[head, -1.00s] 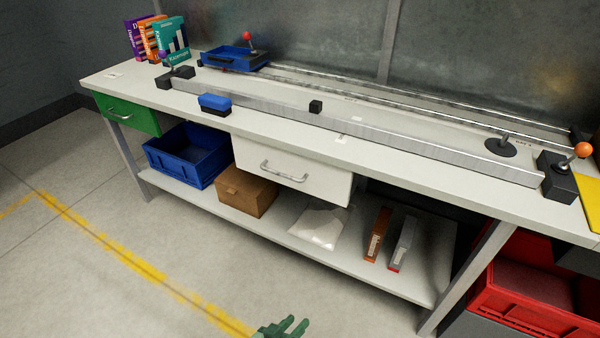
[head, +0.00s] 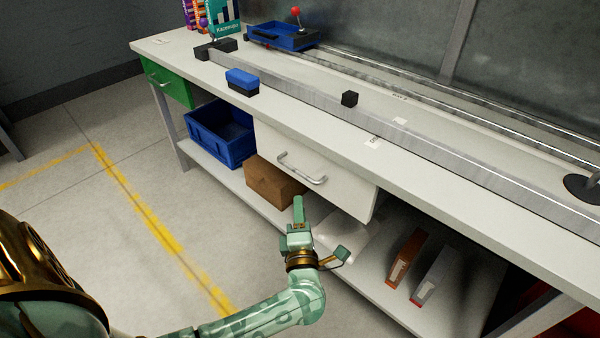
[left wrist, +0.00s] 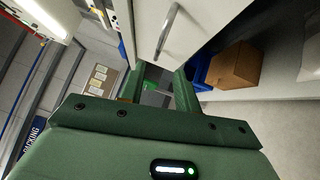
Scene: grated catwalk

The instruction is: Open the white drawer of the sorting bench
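The white drawer (head: 330,183) hangs under the bench top and looks shut, with a curved metal bar handle (head: 302,170) across its front. In the left wrist view the drawer front (left wrist: 215,18) and the handle (left wrist: 168,32) show beyond the fingers. My left gripper (head: 297,212) is in front of the drawer, below and apart from the handle. In the left wrist view its two green fingers (left wrist: 158,85) stand apart with nothing between them. My right gripper is not in view.
The sorting bench (head: 345,128) has a lower shelf with a blue crate (head: 222,132), a cardboard box (head: 272,182), a clear bag (head: 340,235) and binders (head: 405,258). A green drawer (head: 168,82) is at the far left. The floor in front is clear.

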